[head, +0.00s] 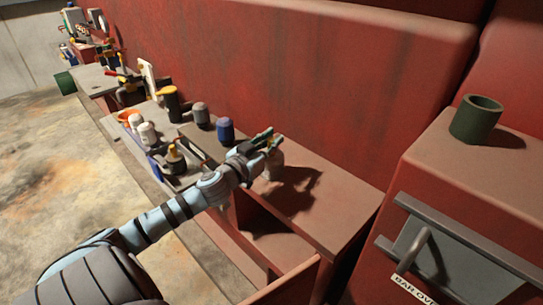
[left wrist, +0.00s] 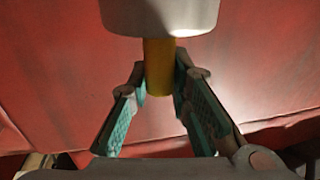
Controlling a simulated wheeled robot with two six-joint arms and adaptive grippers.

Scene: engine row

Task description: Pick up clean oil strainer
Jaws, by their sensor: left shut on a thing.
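My right gripper is not in view.
Several canisters stand left of the gripper, among them a blue one (head: 225,130) and a grey one (head: 201,115). A red wall (head: 290,70) rises behind the bench (head: 335,205). A dark green cup (head: 476,119) stands on the red cabinet at right. The bench's right end is clear.

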